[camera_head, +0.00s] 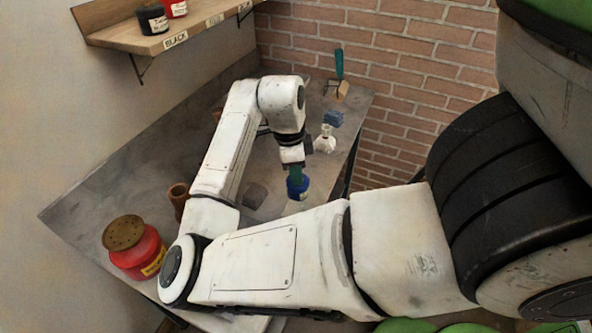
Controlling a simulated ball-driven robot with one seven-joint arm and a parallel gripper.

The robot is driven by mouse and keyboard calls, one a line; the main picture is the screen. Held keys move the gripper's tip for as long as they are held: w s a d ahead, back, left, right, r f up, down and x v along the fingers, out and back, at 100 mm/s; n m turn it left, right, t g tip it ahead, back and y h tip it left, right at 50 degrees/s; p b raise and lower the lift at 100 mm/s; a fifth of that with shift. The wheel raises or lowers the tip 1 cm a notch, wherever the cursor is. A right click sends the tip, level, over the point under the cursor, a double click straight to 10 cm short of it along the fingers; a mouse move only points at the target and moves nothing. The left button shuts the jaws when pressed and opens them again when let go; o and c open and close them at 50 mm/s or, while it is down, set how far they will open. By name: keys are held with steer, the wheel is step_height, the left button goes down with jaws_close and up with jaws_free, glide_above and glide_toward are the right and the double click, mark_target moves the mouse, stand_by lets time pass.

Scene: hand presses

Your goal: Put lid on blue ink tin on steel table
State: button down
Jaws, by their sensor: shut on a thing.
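The blue ink tin (298,188) is at the middle of the grey steel table (95,200), directly below my gripper. It looks upright, with a pale label on its side. My gripper (295,174) points down at the tin's top and is shut on a small green thing. I cannot tell whether this is the lid, or whether it touches the tin. No separate lid shows clearly; my arm covers much of the table.
A red tin with a brown perforated top (133,248) and a brown cylinder (179,198) stand at the left. A white bottle (325,140), a blue block (333,118) and a teal-handled tool (339,66) are farther back. A wall shelf (110,34) holds tins.

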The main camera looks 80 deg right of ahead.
stand_by(0.4)
steer(key=c, duration=0.9)
jaws_free()
steer(key=shift+c, duration=0.2)
steer(key=shift+o, duration=0.4)
steer(key=o, duration=0.4)
steer(key=shift+r+p, duration=2.95)
steer(key=shift+r, duration=0.55)
steer(key=shift+c, duration=0.4)
